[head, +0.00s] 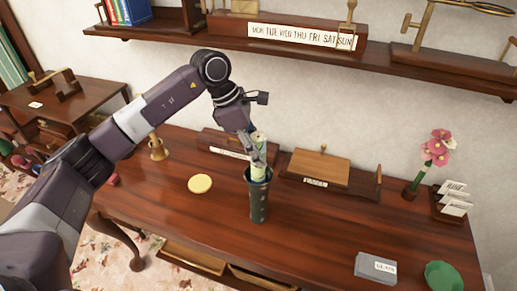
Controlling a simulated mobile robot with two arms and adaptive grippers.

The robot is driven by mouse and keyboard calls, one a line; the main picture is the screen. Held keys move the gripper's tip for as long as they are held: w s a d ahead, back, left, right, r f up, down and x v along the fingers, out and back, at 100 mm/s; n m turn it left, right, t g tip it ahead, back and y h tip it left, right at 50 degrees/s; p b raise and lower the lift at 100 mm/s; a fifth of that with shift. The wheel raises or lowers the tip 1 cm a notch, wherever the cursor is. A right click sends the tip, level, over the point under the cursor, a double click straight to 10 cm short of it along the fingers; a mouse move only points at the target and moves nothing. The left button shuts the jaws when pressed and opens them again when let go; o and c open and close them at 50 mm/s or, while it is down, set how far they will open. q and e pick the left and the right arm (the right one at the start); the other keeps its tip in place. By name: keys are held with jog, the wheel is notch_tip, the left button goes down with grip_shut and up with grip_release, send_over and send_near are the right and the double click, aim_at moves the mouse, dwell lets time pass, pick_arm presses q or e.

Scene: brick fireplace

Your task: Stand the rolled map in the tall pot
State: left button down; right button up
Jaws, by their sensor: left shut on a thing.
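The rolled map (260,143) is a pale green-cream roll held upright over the tall pot. The tall pot (259,205) is dark green with small light marks and stands on the brown desk. My left gripper (257,155) is shut on the rolled map, just above the pot's mouth. The map's lower end is at or inside the pot's rim; the fingers partly hide it, so I cannot tell how deep it is. My right gripper is not in view.
Behind the pot on the desk (330,225) are a wooden box (319,168) and a low rack. A yellow disc (200,184) and brass bell (158,149) stand left. A flower (436,150), card holder (453,203), grey box (375,268) and green dish (443,276) stand right. A shelf (290,48) hangs above.

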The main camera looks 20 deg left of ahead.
pick_arm(q)
jog(key=shift+f, duration=0.2)
jog(key=c, duration=1.5)
grip_release()
jog(key=shift+r, duration=0.1)
jog(key=b+v, duration=0.3)
jog(key=v, duration=0.9)
jog(key=shift+r, duration=0.15)
